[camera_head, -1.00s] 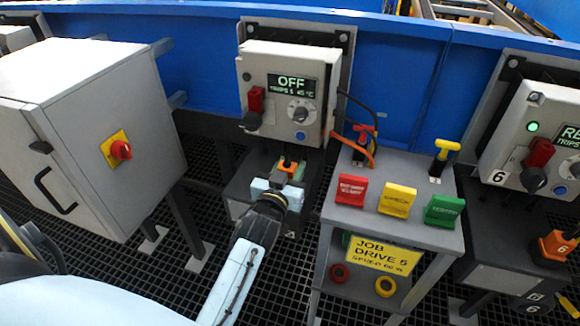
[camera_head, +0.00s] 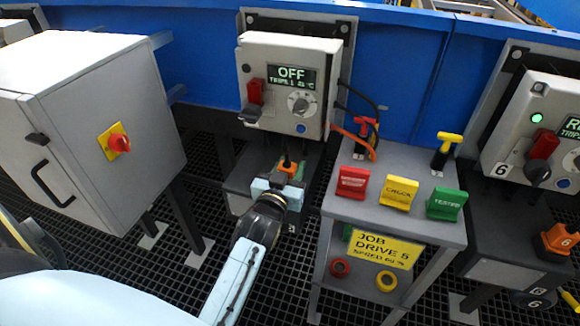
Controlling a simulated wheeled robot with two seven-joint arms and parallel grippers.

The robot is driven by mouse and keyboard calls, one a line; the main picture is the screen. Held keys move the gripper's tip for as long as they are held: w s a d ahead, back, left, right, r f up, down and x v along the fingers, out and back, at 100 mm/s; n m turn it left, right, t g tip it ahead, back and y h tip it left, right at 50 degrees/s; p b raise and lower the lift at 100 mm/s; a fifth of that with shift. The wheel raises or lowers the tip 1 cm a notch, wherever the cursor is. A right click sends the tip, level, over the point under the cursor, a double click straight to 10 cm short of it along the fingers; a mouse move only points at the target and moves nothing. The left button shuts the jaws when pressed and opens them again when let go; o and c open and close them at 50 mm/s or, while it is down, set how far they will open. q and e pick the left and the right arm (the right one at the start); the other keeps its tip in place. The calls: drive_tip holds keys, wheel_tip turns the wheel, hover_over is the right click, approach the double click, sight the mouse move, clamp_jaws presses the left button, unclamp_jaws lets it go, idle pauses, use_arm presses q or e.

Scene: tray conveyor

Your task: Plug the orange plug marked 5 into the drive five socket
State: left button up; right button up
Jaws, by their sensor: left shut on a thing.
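My left gripper (camera_head: 279,186) reaches in from the lower left and is shut on the orange plug (camera_head: 288,167). The plug is mostly covered by the fingers, and its number is not readable. A short black piece stands up from the plug. The gripper holds it at the dark drive unit (camera_head: 237,176) below the control box (camera_head: 289,85), whose display reads OFF. The drive five socket is hidden, so I cannot tell whether the plug is seated in it. My right gripper is not in view.
A grey stand (camera_head: 335,198) on the right carries red, yellow and green tags and a sign, JOB DRIVE 5 (camera_head: 382,249). A grey cabinet (camera_head: 80,110) with a red switch stands left. Another orange plug marked 6 (camera_head: 558,239) is at the right edge. Black and orange cables hang beside the box.

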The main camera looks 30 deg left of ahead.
use_arm(q)
drive_tip(key=o, duration=1.1)
drive_tip(key=shift+f, duration=0.1)
drive_tip(key=shift+o, duration=0.2)
drive_tip(key=p+v, duration=0.3)
drive_tip(key=v, duration=1)
drive_tip(key=shift+s+p, duration=0.2)
drive_tip(key=shift+p, duration=0.1)
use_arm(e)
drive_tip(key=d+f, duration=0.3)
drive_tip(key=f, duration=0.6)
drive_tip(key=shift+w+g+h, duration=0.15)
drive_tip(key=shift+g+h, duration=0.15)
use_arm(q)
drive_tip(key=shift+f, duration=0.15)
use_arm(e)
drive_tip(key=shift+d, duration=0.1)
